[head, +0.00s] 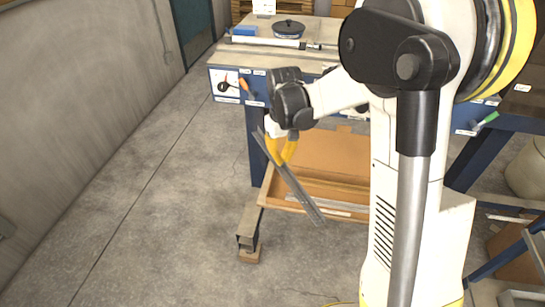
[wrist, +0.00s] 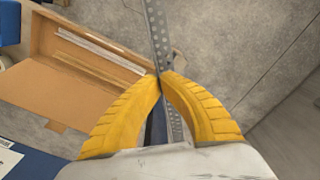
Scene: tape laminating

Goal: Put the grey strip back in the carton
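My gripper (head: 279,160) has yellow fingers, shut on the long perforated grey strip (head: 299,192). The strip hangs tilted, its lower end toward the right, in front of the open carton (head: 325,150). In the wrist view the strip (wrist: 157,28) passes between the fingertips (wrist: 163,80), and part of it shows behind the fingers. The brown carton (wrist: 60,85) lies to the left of the fingers in that view. It holds a few long thin strips, silvery and tan. The held strip is outside the carton. My arm hides the carton's right end in the head view.
A workbench (head: 250,58) with blue legs stands above and behind the carton, with a dark-lidded pot (head: 289,29) on top. A metal beam (head: 251,222) sticks out at the carton's left. The concrete floor to the left is clear, up to the wall.

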